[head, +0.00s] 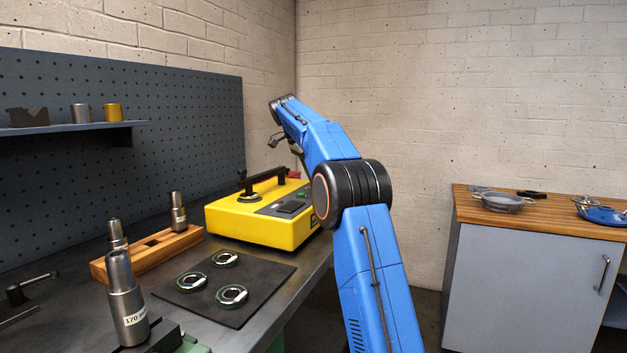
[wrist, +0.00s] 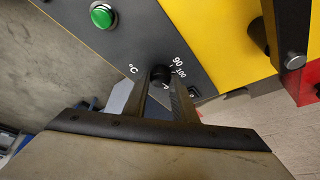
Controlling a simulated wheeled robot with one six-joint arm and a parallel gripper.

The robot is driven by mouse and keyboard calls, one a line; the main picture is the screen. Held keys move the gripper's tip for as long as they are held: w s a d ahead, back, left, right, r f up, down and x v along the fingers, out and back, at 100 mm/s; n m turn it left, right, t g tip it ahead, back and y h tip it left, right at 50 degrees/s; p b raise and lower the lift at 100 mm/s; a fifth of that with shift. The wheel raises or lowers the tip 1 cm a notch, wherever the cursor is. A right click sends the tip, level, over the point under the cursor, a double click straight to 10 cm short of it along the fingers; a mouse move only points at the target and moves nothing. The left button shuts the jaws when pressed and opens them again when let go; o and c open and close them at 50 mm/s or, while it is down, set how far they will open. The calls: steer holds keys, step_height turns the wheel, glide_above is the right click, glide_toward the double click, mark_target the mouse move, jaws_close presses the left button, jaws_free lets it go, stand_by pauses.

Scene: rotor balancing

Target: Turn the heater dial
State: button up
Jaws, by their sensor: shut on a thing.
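The heater (head: 262,224) is a yellow box with a dark control panel, standing on the workbench at the far end. Its dial (wrist: 160,77) is a small black knob in the wrist view, with "°C", "90" and "100" printed around it. My gripper (wrist: 158,88) is shut on the dial, with one finger on each side of it. The dial's pointer cannot be made out. In the head view, my blue arm reaches over the heater's right side and hides the dial and the gripper's fingertips.
A green button (wrist: 102,15) sits on the panel near the dial. A black arm (head: 268,179) stands on top of the heater. A dark mat (head: 262,303) with green-rimmed rings and a wooden rack (head: 152,252) with metal holders are on the bench. A cabinet (head: 530,285) stands at right.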

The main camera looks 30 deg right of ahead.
mark_target(306, 190)
stand_by(0.3)
steer(key=o, duration=1)
steer(key=shift+o, duration=0.2)
steer(key=v, duration=0.6)
steer(key=shift+w+a+r, duration=0.1)
steer(key=shift+a+r, duration=0.25)
steer(key=shift+r, duration=0.3)
